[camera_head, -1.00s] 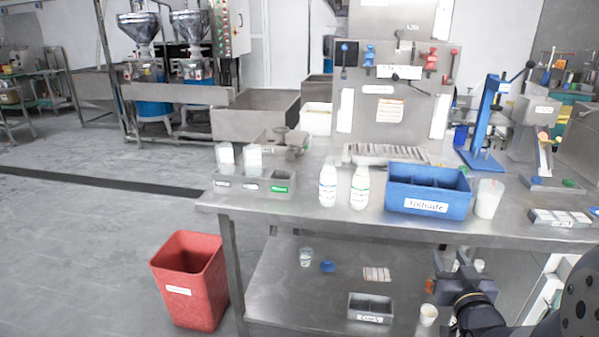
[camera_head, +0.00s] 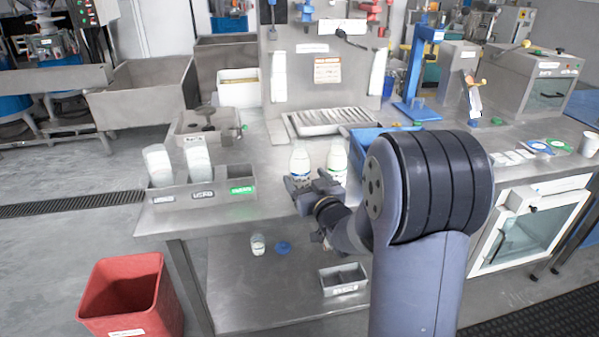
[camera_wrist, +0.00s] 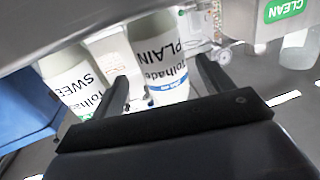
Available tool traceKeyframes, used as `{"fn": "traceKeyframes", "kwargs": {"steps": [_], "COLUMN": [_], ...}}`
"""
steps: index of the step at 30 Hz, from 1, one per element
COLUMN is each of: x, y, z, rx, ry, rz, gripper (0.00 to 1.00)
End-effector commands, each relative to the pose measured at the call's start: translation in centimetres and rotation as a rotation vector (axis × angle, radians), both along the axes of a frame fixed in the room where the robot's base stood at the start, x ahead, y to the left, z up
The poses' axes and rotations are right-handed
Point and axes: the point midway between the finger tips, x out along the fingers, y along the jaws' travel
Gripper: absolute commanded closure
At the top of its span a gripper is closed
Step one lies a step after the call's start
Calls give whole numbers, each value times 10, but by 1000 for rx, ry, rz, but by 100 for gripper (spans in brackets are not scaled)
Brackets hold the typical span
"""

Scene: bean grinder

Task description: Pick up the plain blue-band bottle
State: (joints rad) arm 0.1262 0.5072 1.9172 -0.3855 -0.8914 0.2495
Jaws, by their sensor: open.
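The plain blue-band bottle (camera_head: 299,159) is white and stands upright on the steel table, the left of two bottles in the head view. In the wrist view it (camera_wrist: 158,52) shows the word PLAIN and a blue band. My gripper (camera_head: 307,184) is in front of it, low at the table's front edge. In the wrist view my open gripper (camera_wrist: 163,72) has one finger on each side of the plain bottle's lower image area; contact cannot be told. The sweet bottle (camera_head: 337,160) stands close beside it, near the left finger in the wrist view (camera_wrist: 70,82).
A blue crate (camera_head: 368,134) is right of the bottles, partly behind my arm. A grey compartment tray (camera_head: 222,198) with white-filled containers and a green label is on the left. A metal drip grate (camera_head: 325,121) lies behind. A red bin (camera_head: 137,290) stands on the floor.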

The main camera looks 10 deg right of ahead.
Motion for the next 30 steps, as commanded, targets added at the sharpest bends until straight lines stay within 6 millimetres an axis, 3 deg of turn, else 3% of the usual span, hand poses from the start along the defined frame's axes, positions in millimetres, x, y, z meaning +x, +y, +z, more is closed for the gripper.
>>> {"fn": "traceKeyframes", "kwargs": {"steps": [12,21,30], "x": [46,51,51], "y": [13,13,13], "z": [5,5,5], "rx": [0,0,0], "ry": [0,1,0], "rz": [1,0,0], "gripper": [25,25,47]}}
